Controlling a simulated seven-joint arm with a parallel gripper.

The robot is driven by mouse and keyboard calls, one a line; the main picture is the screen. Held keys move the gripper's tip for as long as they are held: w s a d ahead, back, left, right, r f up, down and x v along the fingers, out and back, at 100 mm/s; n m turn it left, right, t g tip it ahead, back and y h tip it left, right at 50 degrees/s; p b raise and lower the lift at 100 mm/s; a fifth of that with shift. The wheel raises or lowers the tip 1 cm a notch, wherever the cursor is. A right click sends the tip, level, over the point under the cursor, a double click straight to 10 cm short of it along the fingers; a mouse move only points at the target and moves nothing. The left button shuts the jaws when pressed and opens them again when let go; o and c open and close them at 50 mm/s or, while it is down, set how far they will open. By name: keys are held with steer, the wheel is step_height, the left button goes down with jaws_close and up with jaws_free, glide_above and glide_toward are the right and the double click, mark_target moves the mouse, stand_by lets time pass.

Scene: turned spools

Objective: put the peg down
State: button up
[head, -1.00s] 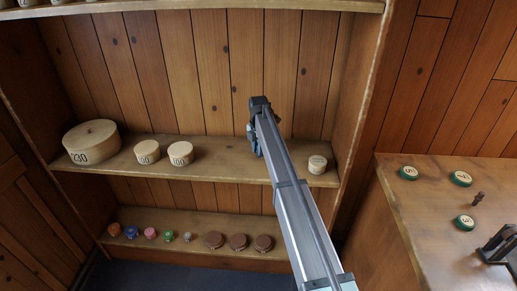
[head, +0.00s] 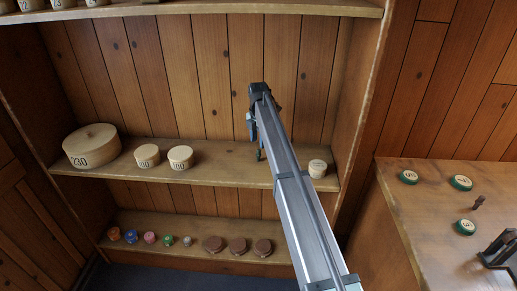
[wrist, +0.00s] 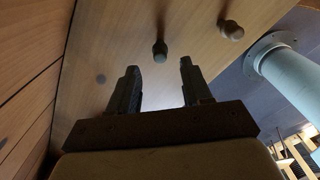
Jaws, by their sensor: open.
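The peg, small and dark, stands upright on the middle shelf in the head view (head: 259,155), right of the middle. It also shows in the wrist view (wrist: 160,50), standing beyond the gap between my fingers. My gripper (wrist: 160,75) is open and empty. In the head view my gripper (head: 254,137) is just above the peg, apart from it, partly hidden by my own arm.
A small pale spool (head: 317,168) stands to the right on the same middle shelf (head: 222,175). Two pale spools (head: 180,158) and a large lidded one (head: 92,146) stand to the left. Several small coloured spools line the lower shelf (head: 200,228).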

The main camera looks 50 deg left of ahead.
mark_target(258, 149)
steer(key=shift+r, duration=2.65)
steer(key=shift+o, duration=0.4)
stand_by(2.1)
